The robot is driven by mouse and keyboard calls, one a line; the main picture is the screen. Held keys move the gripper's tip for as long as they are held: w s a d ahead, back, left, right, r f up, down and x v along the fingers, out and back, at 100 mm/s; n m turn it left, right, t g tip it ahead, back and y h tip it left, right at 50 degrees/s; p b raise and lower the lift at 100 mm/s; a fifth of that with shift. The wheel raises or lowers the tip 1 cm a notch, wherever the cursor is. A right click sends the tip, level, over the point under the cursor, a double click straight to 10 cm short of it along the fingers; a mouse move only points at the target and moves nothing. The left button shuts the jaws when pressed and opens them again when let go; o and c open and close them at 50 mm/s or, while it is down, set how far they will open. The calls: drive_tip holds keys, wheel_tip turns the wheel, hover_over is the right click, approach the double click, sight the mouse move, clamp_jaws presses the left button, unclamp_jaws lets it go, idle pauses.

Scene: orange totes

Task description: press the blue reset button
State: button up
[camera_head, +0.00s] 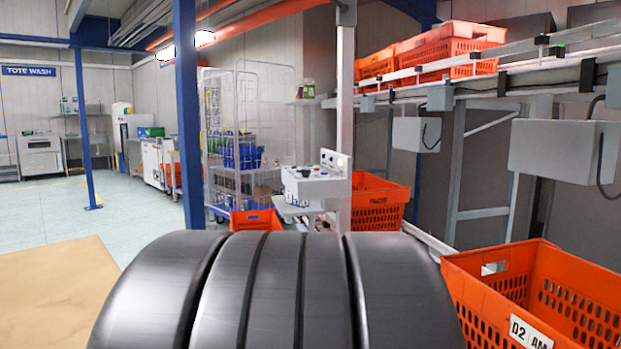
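A grey control box (316,187) with a sloped top stands on a post in the middle of the view. Small buttons and knobs sit on its top, a dark one and a reddish one among them. They are too small for me to tell which is the blue reset button. My gripper is not in view. A large dark rounded part, probably of my own arm, fills the bottom middle and hides what lies behind it.
An orange tote (567,299) stands at the lower right, another (379,203) behind the control box. A conveyor (490,87) carrying orange totes runs along the upper right. A blue column (187,120) and a wire cage trolley (240,140) stand left of the box. The left floor is open.

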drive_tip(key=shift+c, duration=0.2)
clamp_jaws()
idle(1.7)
